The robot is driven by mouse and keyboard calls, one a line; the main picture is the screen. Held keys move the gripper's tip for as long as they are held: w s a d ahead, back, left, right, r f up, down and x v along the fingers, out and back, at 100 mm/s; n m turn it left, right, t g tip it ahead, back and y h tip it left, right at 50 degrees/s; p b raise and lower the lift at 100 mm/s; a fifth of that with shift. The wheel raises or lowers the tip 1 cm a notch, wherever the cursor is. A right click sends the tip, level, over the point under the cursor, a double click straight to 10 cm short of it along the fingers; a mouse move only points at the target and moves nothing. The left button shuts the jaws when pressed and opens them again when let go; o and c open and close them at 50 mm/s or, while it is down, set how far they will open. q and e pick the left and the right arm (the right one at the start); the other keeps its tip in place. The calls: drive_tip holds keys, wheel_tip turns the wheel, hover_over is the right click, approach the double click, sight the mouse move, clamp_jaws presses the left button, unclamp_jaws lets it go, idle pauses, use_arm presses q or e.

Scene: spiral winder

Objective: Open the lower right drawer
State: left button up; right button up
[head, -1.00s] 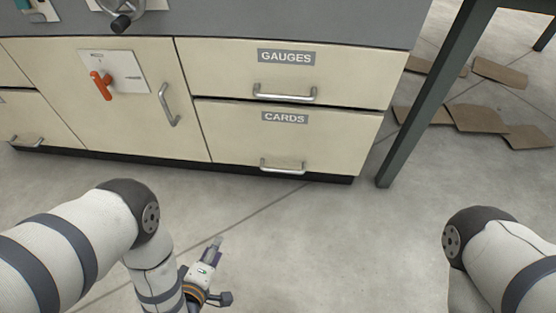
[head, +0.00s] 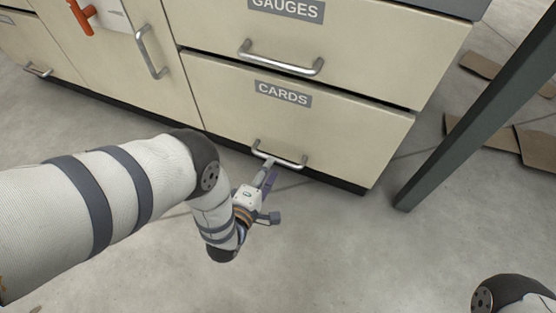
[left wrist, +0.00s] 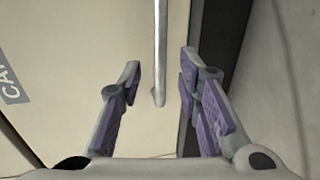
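The lower right drawer (head: 330,135) is cream with a grey CARDS label and appears shut. Its metal bar handle (head: 278,156) runs along the lower part of the front. My left gripper (head: 268,176) is at this handle, coming from the front. In the left wrist view the handle (left wrist: 160,45) stands between the two open purple-padded fingers, with space on both sides. The fingers do not appear to press on it. My right gripper is out of view; only part of my right arm shows at the lower right corner.
The GAUGES drawer (head: 320,50) is shut above, its handle (head: 282,60) sticking out. A cupboard door (head: 120,70) with a vertical handle is to the left. A dark table leg (head: 470,125) stands at the right, with cardboard pieces (head: 485,140) behind. The floor in front is clear.

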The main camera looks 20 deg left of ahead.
use_arm(q)
drive_tip(key=b+x, duration=0.1)
drive_tip(key=x, duration=0.4)
drive_tip(key=shift+b, duration=0.4)
drive_tip(key=shift+c, duration=0.5)
clamp_jaws()
drive_tip(key=shift+s, duration=0.1)
